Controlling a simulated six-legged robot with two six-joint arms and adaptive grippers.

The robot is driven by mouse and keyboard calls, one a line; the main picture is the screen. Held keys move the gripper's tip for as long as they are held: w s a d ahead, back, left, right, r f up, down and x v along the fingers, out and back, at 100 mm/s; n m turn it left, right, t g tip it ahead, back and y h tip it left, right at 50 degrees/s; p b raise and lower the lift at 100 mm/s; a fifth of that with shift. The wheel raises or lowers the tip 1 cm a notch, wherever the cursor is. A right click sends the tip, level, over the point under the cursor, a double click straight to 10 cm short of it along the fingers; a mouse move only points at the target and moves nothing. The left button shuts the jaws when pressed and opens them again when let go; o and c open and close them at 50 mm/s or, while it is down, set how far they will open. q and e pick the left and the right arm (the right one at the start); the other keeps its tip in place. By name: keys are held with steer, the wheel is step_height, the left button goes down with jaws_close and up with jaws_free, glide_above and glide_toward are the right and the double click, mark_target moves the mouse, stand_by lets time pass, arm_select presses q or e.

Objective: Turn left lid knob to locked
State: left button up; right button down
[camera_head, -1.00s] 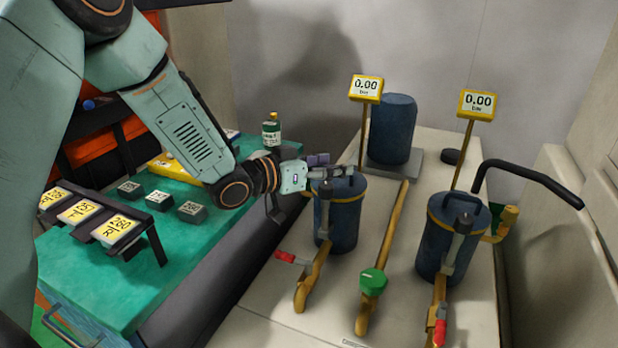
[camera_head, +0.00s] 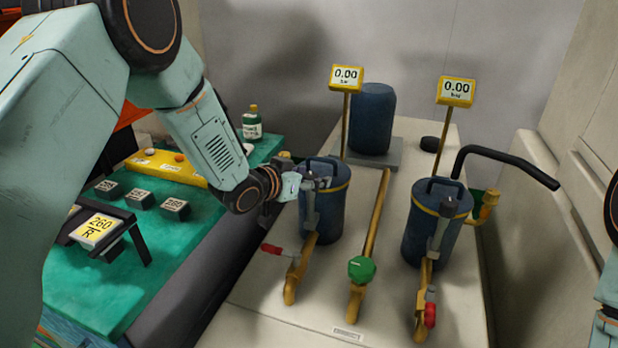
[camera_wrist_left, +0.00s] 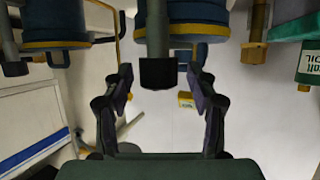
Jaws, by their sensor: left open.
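The left blue pot (camera_head: 329,213) stands on the pale bench, with a yellow band and a dark lid handle on top. A grey upright post (camera_head: 310,211) rises at its front left side. My left gripper (camera_head: 308,182) is at the top of this post, in front of the lid rim, and hides most of the knob there. In the left wrist view, my open left gripper (camera_wrist_left: 161,82) has a finger on each side of a dark round knob (camera_wrist_left: 158,74). Gaps show between knob and fingers. My right gripper is out of view.
A similar right pot (camera_head: 423,237) stands to the right, with a black bent pipe (camera_head: 505,162) behind it. A green valve (camera_head: 361,269) and a red-handled valve (camera_head: 271,249) are in front. Two yellow gauges (camera_head: 345,77) read 0.00. The green table (camera_head: 95,285) is left.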

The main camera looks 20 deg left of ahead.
arm_select(q)
steer(key=shift+w+d, duration=0.2)
steer(key=shift+d, duration=0.15)
steer(key=shift+s+a, duration=0.1)
steer(key=shift+a, duration=0.25)
steer(key=c, duration=0.3)
steer(key=shift+d, duration=0.2)
steer(key=c, duration=0.9)
steer(key=shift+a+r+m+g+h+p, duration=0.1)
steer(key=shift+m+g+h+p, duration=0.8)
steer(key=shift+m+h+p, duration=0.85)
steer(key=shift+o, duration=0.2)
steer(key=shift+m+g+h+p, duration=0.45)
steer(key=shift+m+g+h, duration=0.25)
steer(key=shift+m+h, duration=0.05)
